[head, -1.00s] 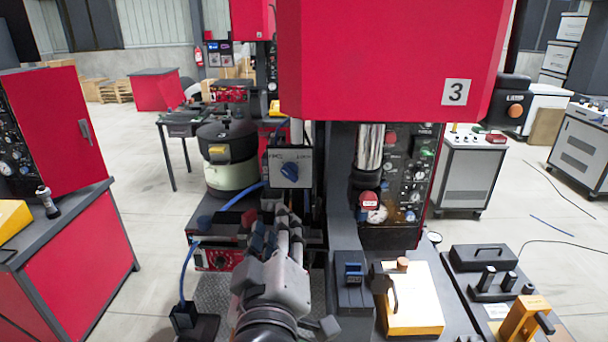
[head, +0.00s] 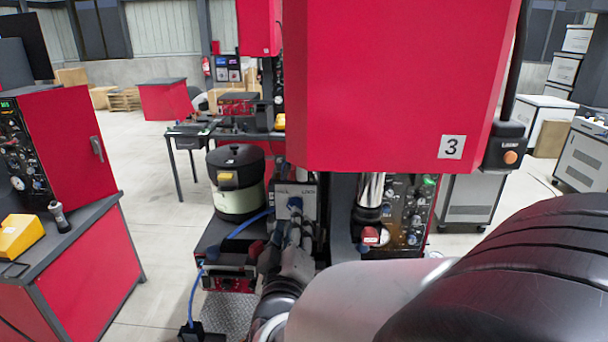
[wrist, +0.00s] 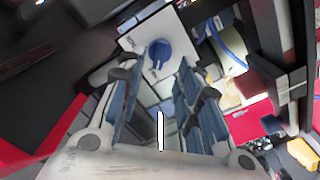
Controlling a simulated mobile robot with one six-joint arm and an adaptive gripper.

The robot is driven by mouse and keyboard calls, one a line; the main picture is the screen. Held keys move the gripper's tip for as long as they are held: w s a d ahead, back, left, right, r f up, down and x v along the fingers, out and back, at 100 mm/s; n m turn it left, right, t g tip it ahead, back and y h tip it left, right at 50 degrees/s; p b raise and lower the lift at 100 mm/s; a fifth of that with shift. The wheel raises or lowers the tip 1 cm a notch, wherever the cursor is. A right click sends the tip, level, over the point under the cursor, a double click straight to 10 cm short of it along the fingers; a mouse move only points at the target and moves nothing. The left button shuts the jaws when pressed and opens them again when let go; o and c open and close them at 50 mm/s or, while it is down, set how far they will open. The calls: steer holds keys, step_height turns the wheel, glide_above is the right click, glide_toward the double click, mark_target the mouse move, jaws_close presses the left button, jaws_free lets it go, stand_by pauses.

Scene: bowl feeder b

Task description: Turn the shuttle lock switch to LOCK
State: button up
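The shuttle lock switch is a blue knob (wrist: 158,53) on a pale plate (wrist: 133,42) in the wrist view. A small dark mark shows on the plate beside the knob. I cannot tell which label the knob points to. My gripper (wrist: 162,80) has its two blue-padded fingers spread, with a gap between them. The knob shows beyond the fingertips, between them in the picture, and nothing is held. In the head view the top of the switch box (head: 295,188) shows, and my gripper (head: 293,232) covers most of its front.
A dark-lidded bowl feeder (head: 236,180) stands left of the switch box, with a blue cable (head: 245,225) nearby. A red cabinet marked 3 (head: 395,80) hangs above and to the right. A gauge panel (head: 408,210) is below it. Open floor lies to the left.

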steer(key=w, duration=0.6)
steer(key=shift+d, duration=0.1)
steer(key=shift+c, duration=0.2)
steer(key=c, duration=0.6)
steer(key=shift+c, duration=0.2)
steer(key=shift+m+b, duration=0.3)
steer(key=shift+b, duration=0.15)
steer(key=shift+d+m+b, duration=0.1)
steer(key=shift+m+b, duration=6.9)
steer(key=shift+m, duration=1.6)
